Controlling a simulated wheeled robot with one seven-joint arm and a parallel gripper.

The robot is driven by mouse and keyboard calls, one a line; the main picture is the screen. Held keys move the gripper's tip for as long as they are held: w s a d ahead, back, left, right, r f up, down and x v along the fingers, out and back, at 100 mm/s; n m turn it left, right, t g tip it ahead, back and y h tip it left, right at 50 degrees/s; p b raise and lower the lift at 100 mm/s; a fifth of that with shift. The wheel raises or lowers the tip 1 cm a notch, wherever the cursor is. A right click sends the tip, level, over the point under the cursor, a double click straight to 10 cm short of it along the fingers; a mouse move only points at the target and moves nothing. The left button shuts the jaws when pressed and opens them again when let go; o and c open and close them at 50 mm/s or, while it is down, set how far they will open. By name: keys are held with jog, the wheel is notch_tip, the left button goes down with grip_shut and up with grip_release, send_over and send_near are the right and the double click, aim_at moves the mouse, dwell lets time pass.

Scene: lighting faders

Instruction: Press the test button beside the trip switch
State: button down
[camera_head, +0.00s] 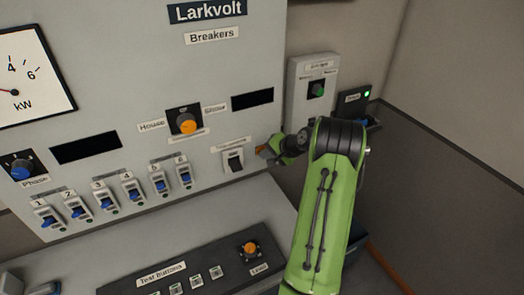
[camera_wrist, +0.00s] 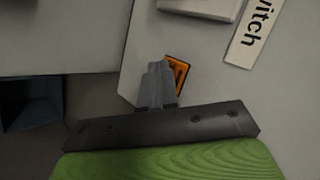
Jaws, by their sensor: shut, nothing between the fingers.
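The test button (camera_wrist: 178,71) is a small orange square with a dark mark, beside the switch near the panel's right edge. My gripper (camera_wrist: 157,68) is shut and empty, its fingertips overlapping the button's left part in the wrist view. I cannot tell whether they touch it. In the head view my gripper (camera_head: 268,150) is at the panel's right edge, mostly hiding the button.
An orange selector knob (camera_head: 188,126) and a row of blue-levered breakers (camera_head: 133,190) are left on the panel. A box with a green knob (camera_head: 317,88) is just above my arm. A test-button desk strip (camera_head: 185,270) lies below.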

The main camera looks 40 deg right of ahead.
jog(key=shift+s, duration=0.1)
jog(key=shift+s+a+b, duration=0.2)
jog(key=shift+s+b, duration=0.15)
jog(key=shift+s, duration=0.3)
jog(key=s, duration=0.1)
jog(key=s+a+b, duration=0.1)
jog(key=s, duration=0.1)
jog(key=s+b, duration=0.1)
jog(key=shift+s+a, duration=0.25)
jog(key=shift+s, duration=0.15)
jog(key=shift+w, duration=0.1)
dwell(0.6)
